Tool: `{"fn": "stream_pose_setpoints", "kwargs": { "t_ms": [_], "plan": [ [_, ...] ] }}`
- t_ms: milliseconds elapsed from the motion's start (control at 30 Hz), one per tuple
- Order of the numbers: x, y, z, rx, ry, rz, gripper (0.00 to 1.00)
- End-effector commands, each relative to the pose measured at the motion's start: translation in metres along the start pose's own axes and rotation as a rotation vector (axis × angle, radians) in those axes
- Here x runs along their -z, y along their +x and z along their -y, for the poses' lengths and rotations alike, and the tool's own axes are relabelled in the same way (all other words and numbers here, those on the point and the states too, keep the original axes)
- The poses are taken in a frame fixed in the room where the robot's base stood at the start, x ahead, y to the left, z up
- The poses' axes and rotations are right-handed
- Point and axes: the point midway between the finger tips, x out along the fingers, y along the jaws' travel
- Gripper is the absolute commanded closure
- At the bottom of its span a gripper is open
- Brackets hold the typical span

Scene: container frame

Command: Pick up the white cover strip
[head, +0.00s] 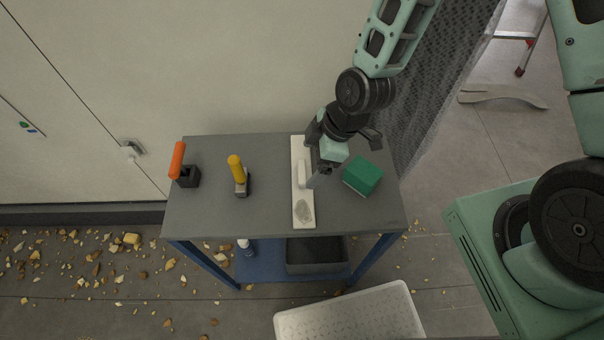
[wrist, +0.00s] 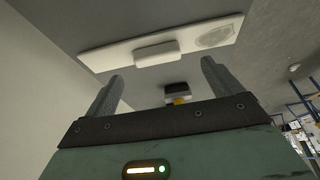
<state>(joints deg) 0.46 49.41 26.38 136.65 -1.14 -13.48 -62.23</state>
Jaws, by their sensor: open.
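The white cover strip (head: 298,150) lies flat on the grey table, lengthwise from the back edge towards the front edge. It has a raised white block near its middle and a grey oval patch near its front end. In the wrist view the strip (wrist: 110,57) lies beyond the fingertips, with its raised block between them in the picture.
A green block (head: 363,177) sits close to the right of my gripper on the table (head: 270,205). A yellow-handled tool (head: 237,170) and an orange-handled tool (head: 178,160) in a dark holder stand to the left. A dark bin (head: 315,262) is on the lower shelf.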

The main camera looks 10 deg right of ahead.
Motion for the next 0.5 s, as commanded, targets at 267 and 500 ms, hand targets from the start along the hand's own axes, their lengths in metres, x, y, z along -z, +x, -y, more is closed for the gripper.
{"fn": "stream_pose_setpoints", "kwargs": {
  "t_ms": [267, 500],
  "plan": [
    [-0.001, 0.030, -0.003, 0.004, 0.002, 0.001, 0.09],
    [-0.001, 0.048, -0.004, 0.001, 0.000, 0.000, 0.09]
  ]
}}
